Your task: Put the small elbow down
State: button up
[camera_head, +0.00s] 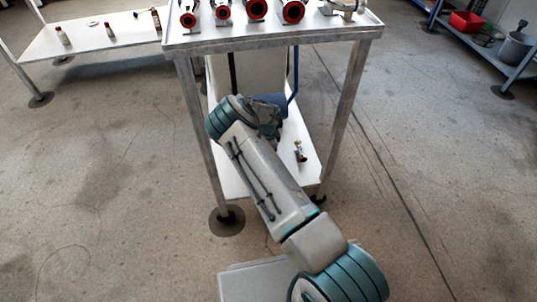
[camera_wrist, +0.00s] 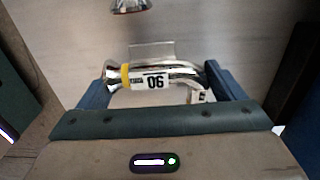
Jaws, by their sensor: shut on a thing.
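The small elbow (camera_wrist: 180,72), a shiny metal bent pipe with a yellow band and a white number label, is between the blue fingers of my gripper (camera_wrist: 162,78) in the wrist view. My gripper is shut on it. A pale grey surface (camera_wrist: 230,40) lies behind it; I cannot tell whether the elbow touches it. In the head view my arm reaches in under the table top, over the white lower shelf (camera_head: 232,180), and hides the elbow.
Another small fitting (camera_head: 299,151) stands on the lower shelf, right of my arm. Several red-ringed pipe parts (camera_head: 256,10) stand on the table top (camera_head: 270,38) above. Table legs (camera_head: 345,110) flank the shelf. A metal piece (camera_wrist: 130,5) shows at the wrist view's top edge.

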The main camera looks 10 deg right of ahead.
jog(key=shift+f, duration=0.35)
jog(key=shift+f, duration=0.15)
jog(key=o, duration=0.9)
notch_tip(320, 180, up, 12)
jog(key=p, duration=0.4)
jog(key=shift+r, duration=0.25)
